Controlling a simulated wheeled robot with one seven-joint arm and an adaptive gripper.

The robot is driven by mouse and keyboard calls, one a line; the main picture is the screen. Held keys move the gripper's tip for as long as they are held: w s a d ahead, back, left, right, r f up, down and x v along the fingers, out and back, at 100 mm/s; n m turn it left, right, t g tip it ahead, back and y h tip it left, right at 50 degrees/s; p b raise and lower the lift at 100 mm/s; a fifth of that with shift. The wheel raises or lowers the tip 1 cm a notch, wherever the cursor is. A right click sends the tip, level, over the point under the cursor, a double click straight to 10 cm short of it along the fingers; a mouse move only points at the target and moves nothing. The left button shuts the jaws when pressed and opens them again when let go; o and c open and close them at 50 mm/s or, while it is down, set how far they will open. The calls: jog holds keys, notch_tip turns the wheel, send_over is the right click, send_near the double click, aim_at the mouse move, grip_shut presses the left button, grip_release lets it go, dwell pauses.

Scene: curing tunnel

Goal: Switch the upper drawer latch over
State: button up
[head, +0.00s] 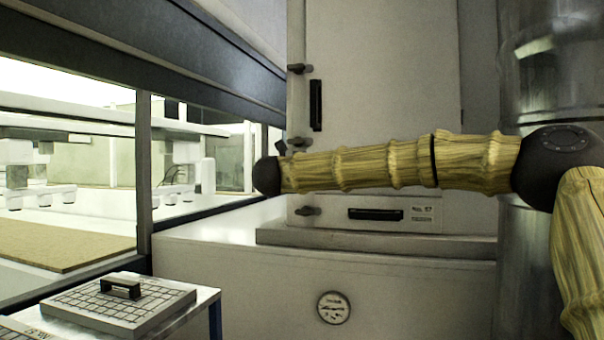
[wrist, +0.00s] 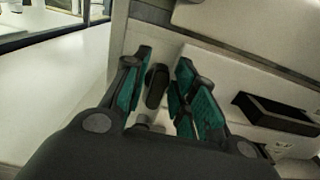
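The drawer (head: 345,228) is a pale front with a black bar handle (head: 376,214) and a small label, low on the grey cabinet. Its dark latch (head: 308,210) sits at its left edge. In the wrist view that latch (wrist: 157,85) stands between the two teal-padded fingers, with the drawer handle (wrist: 275,112) to the right. My gripper (wrist: 163,62) is open around the latch. I cannot tell whether a pad touches it. In the head view my arm crosses in front of the cabinet, and the gripper is mostly hidden behind the dark wrist.
The cabinet door (head: 385,80) above has a vertical black handle (head: 315,105) and dark latches (head: 296,68) on its left edge. A gauge (head: 333,307) is on the lower body. A tile-topped block (head: 120,308) stands on a cart at lower left. Windows line the left side.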

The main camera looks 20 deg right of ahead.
grip_shut()
jog(key=shift+a+n, duration=0.1)
jog(key=shift+n, duration=0.3)
jog(key=shift+w+a+f+n+p, duration=0.1)
jog(key=shift+a+f+n+p, duration=0.2)
jog(key=shift+n, duration=2.55)
jog(key=shift+w+a+f+n+p, duration=0.15)
jog(key=shift+n+p, duration=0.25)
jog(key=shift+n, duration=2.5)
jog(key=shift+w+a+f+n+p, duration=0.1)
jog(key=shift+f+n+p, duration=0.2)
jog(key=shift+n, duration=2.55)
jog(key=shift+o, duration=2)
grip_release()
